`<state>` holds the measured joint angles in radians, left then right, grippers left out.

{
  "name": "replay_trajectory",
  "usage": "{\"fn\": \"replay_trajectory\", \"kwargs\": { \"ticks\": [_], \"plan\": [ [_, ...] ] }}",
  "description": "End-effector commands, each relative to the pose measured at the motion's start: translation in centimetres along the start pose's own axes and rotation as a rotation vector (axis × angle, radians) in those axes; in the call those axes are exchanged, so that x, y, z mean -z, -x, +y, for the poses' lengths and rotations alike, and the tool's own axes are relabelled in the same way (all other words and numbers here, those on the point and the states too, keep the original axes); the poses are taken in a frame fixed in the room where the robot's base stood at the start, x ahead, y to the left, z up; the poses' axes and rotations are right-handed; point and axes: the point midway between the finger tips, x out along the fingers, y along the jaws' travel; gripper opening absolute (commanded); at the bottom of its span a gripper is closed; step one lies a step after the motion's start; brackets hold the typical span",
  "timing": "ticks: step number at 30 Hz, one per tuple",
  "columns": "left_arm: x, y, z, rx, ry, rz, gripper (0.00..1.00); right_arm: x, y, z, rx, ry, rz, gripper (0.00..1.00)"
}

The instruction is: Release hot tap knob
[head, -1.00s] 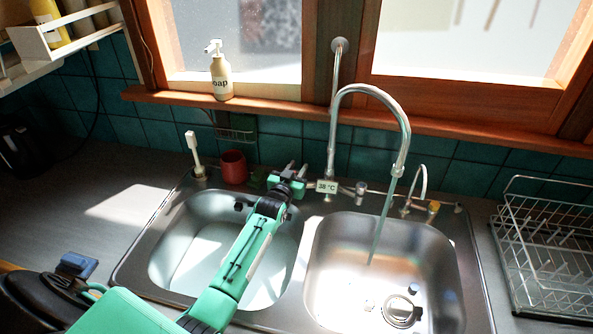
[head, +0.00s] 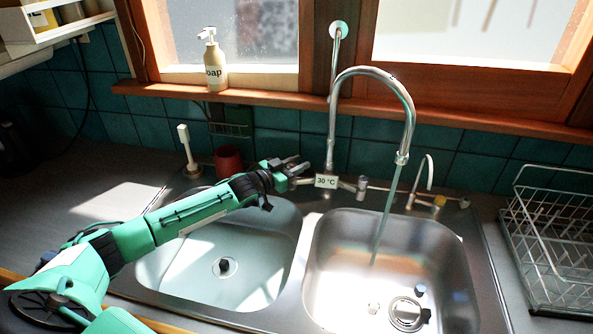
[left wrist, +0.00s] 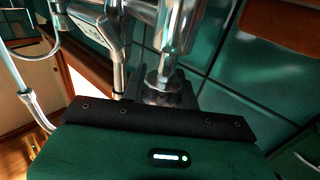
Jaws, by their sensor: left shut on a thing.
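The chrome tap (head: 331,130) stands behind the double sink, with a tall curved spout and a small sign reading 30 °C (head: 326,181). Water (head: 386,225) runs from the spout into the right basin. My left gripper (head: 294,168) is at the left end of the tap body, where the hot tap knob is, and is shut on it. The fingers mostly hide the knob in the head view. In the left wrist view, the metal knob (left wrist: 163,78) sits at the fingers, in front of the gripper's green body. My right gripper is not in view.
A red cup (head: 228,160) and a white-handled brush (head: 187,148) stand close behind my left arm. Another knob (head: 361,187) is right of the sign. A soap bottle (head: 214,62) stands on the sill. A wire dish rack (head: 548,250) is at the right.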

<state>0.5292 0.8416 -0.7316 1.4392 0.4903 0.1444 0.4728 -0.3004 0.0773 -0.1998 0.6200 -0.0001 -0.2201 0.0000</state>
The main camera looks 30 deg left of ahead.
Motion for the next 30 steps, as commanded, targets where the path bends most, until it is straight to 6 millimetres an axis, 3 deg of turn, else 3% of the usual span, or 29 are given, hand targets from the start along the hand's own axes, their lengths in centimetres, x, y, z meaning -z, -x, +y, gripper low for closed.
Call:
{"fn": "replay_trajectory", "kwargs": {
  "ticks": [6, 30],
  "plan": [
    [0.0, -0.1, -0.1, -0.112, -0.007, 0.001, 0.07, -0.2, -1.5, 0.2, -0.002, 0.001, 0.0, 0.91],
    [0.0, 0.1, 0.9, -0.553, -0.002, 0.002, 0.07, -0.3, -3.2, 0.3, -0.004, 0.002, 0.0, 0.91]
  ]
}}
